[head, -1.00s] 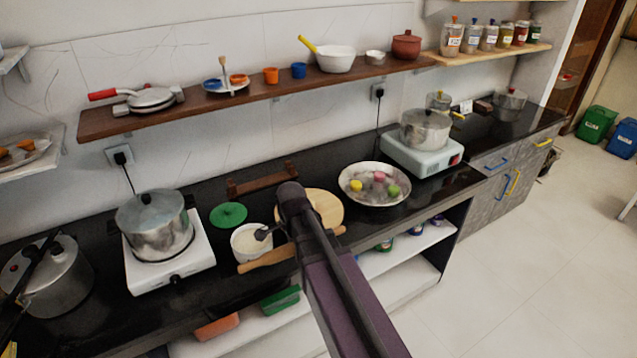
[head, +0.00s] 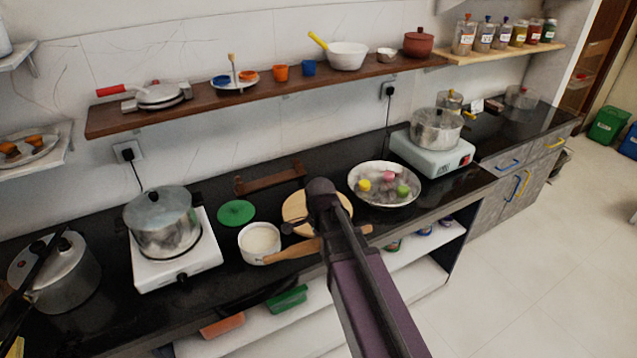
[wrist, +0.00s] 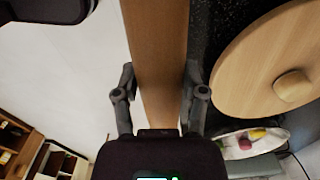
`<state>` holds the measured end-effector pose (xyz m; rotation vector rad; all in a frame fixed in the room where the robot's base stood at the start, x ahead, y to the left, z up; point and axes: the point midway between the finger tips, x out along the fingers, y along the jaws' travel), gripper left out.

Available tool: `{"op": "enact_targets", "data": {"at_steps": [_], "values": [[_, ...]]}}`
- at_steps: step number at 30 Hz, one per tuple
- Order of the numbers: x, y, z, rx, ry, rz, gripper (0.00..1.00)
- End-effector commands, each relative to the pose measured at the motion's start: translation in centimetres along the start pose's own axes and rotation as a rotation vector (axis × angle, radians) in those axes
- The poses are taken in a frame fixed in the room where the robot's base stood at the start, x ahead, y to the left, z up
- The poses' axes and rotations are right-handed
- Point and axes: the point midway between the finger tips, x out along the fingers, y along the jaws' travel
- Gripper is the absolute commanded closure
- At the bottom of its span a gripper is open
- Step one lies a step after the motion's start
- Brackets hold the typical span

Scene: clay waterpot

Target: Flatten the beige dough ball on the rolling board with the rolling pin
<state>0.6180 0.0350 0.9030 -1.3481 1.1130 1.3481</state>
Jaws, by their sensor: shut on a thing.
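The wooden rolling pin (head: 292,249) lies across the front of the counter in the head view, beside the round rolling board (head: 294,208). My gripper (wrist: 158,88) is shut on the rolling pin (wrist: 158,40), with one finger on each side of its brown body in the wrist view. The rolling board (wrist: 240,75) is right of the pin there, apart from it in the picture. The beige dough ball (wrist: 293,87) sits on the board, rounded and not flat. In the head view my arm covers part of the board and the dough is hidden.
A white pot (head: 260,240) stands close left of the board. A pan with coloured balls (head: 384,168) stands to its right. A green lid (head: 236,212) lies behind the white pot. A low brown rack (head: 270,179) is at the back. A steel pot (head: 163,215) stands on the left stove.

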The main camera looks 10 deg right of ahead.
Motion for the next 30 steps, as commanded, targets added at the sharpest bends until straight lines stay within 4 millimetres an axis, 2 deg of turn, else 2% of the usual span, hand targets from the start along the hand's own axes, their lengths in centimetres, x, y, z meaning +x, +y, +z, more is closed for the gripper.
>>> {"op": "enact_targets", "data": {"at_steps": [5,8,18,21,25,30], "values": [[-0.7,-2.3,-0.5,-0.011,0.0,0.0,1.0],[-1.2,-4.5,-1.2,-0.022,0.0,0.0,1.0],[-3.8,-14.8,-4.8,-0.079,0.0,0.0,1.0],[-4.4,-17.2,-5.7,-0.096,0.0,0.0,1.0],[-4.8,-19.3,-6.6,-0.111,0.0,0.0,1.0],[-5.0,-20.3,-7.0,-0.119,0.0,0.0,1.0]]}}
